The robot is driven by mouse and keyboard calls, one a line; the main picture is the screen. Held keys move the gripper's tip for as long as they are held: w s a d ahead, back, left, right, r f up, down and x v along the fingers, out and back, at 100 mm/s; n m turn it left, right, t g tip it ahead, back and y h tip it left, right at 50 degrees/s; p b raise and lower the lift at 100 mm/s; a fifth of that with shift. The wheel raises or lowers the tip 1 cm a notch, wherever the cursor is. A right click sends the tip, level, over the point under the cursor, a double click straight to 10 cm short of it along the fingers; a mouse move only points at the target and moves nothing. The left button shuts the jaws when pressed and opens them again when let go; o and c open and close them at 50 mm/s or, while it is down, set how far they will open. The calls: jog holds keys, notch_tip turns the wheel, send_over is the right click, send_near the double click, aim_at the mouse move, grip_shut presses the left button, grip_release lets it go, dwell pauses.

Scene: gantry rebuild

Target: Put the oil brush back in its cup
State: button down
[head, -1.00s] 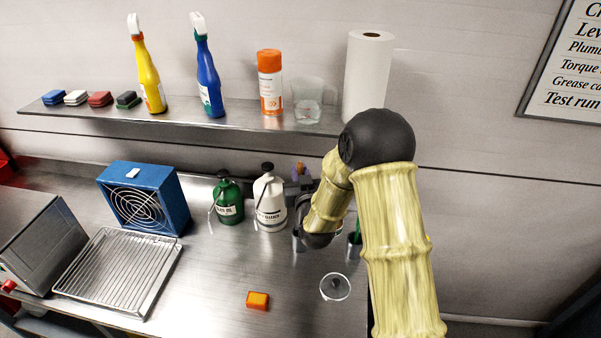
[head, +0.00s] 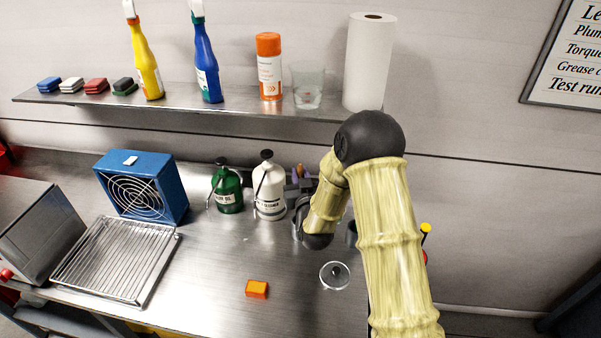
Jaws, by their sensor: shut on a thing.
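My gripper (head: 299,188) is at the back of the bench, right of the white bottle, partly hidden behind my arm's wrist. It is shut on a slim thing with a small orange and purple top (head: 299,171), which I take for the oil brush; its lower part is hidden. A grey metal cup (head: 297,232) shows just below the gripper, partly covered by my wrist. A second dark cup (head: 351,234) stands to the right, between my arm links. I cannot tell which cup is the brush's, or whether the brush touches either.
A green bottle (head: 227,191) and a white bottle (head: 269,191) stand close on the left. A clear round dish (head: 334,276) and an orange block (head: 257,289) lie in front. A blue fan (head: 141,187) and wire rack (head: 116,262) are farther left. A shelf (head: 190,116) overhangs the back.

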jog(key=shift+a+f+b, duration=0.1)
jog(key=shift+f+b, duration=1.75)
jog(key=shift+f, duration=0.35)
jog(key=shift+f+b, duration=1.95)
jog(key=shift+b, duration=0.15)
jog(key=shift+w, duration=0.1)
